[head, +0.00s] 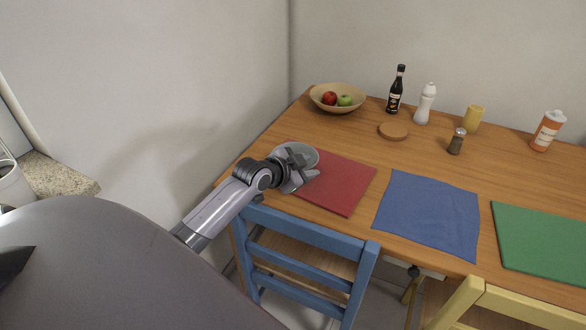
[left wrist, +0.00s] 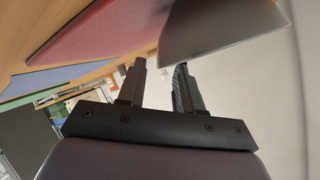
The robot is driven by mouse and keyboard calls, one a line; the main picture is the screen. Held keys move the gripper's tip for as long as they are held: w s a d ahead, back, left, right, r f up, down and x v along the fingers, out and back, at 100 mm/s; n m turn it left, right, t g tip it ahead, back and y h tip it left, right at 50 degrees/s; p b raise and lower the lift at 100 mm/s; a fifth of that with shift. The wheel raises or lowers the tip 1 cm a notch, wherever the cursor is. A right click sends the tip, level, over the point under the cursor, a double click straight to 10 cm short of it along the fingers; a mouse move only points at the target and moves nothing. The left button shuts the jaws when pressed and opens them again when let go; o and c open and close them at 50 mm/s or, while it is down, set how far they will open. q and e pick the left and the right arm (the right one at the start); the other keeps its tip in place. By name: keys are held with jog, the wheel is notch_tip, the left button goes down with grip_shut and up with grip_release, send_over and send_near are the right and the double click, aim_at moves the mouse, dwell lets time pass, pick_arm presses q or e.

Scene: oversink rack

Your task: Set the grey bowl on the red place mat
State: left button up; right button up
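The grey bowl (head: 299,151) is at the far-left corner of the red place mat (head: 343,183), covering part of it in the head view. I cannot tell whether its whole base is on the mat. My left gripper (head: 304,174) is at the bowl's near side, partly in front of it. In the left wrist view the bowl (left wrist: 220,30) is just beyond the fingertips (left wrist: 160,66), with the red mat (left wrist: 105,30) to its left. The fingers are apart with a clear gap between them. My right gripper is not in view.
A blue chair (head: 310,250) stands at the table's near edge, below my left arm. Blue (head: 430,212) and green (head: 545,240) mats lie to the right. A fruit bowl (head: 325,102), a wooden coaster (head: 393,131) and several bottles stand behind. A wall is on the left.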

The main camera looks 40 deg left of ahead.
pick_arm(q)
jog(key=p+v, duration=0.1)
jog(key=v, duration=1)
jog(key=shift+s+r, duration=0.15)
jog(key=shift+s, duration=0.15)
jog(key=shift+a, duration=0.1)
jog(key=s+d+f+n+g, duration=0.25)
jog(key=s+d, duration=0.25)
jog(key=s, duration=0.3)
jog(key=s+d+f+n+g, duration=0.1)
jog(key=s+d+f+g, duration=0.35)
jog(key=s, duration=0.35)
jog(key=s+d+f+n+g, duration=0.25)
jog(key=s+d, duration=0.25)
jog(key=s, duration=0.3)
jog(key=w+d+f+m+t+h+p, duration=0.1)
jog(key=w+d+f+t+p, duration=0.1)
jog(key=w+f+t, duration=0.5)
jog(key=shift+w+d+h+p, duration=0.2)
jog(key=shift+d+h+p, duration=0.2)
jog(key=shift+w+d+f+t, duration=0.1)
jog(key=shift+t, duration=0.15)
